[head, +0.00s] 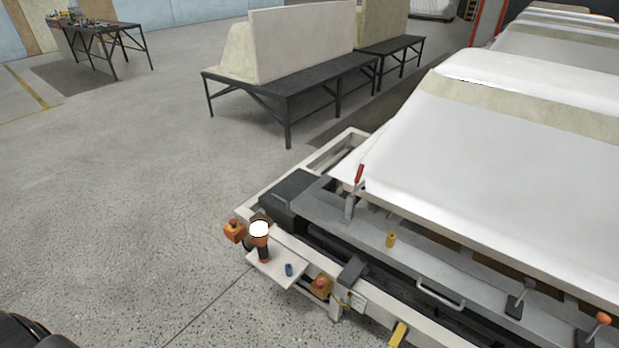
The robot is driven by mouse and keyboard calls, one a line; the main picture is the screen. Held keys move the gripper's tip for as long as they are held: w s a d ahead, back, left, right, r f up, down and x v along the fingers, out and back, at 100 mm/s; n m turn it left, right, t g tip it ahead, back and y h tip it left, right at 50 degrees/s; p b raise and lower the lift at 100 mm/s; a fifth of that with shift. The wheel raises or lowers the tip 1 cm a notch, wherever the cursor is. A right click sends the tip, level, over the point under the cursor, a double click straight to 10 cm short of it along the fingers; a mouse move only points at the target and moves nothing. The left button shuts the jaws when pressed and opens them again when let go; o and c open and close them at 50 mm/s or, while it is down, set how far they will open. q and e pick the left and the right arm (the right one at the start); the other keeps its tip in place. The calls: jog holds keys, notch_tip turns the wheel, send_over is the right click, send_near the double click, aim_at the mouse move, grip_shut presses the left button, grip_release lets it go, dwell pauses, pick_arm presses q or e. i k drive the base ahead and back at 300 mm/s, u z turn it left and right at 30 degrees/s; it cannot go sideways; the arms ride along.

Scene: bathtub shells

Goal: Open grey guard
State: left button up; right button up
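The grey guard (400,252) is a long flat panel along the near edge of the machine at the right. It runs from the middle of the view down to the lower right, where the frame cuts it off. A pale bar handle (441,293) is fixed on its front side. The guard appears to lie down flat along the frame. A toggle clamp with a red grip (358,175) stands upright at its far left end. A black-based clamp (518,302) and an orange-knobbed clamp (602,319) are nearer the right. Neither of my grippers is in view.
White bathtub shells (510,130) lie behind the guard. A black table (290,95) stands behind. The floor (130,200) at left is clear.

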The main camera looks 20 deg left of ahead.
aim_at(276, 200)
jog(key=u, duration=2.45)
jog(key=i, duration=2.4)
jog(key=z, duration=2.75)
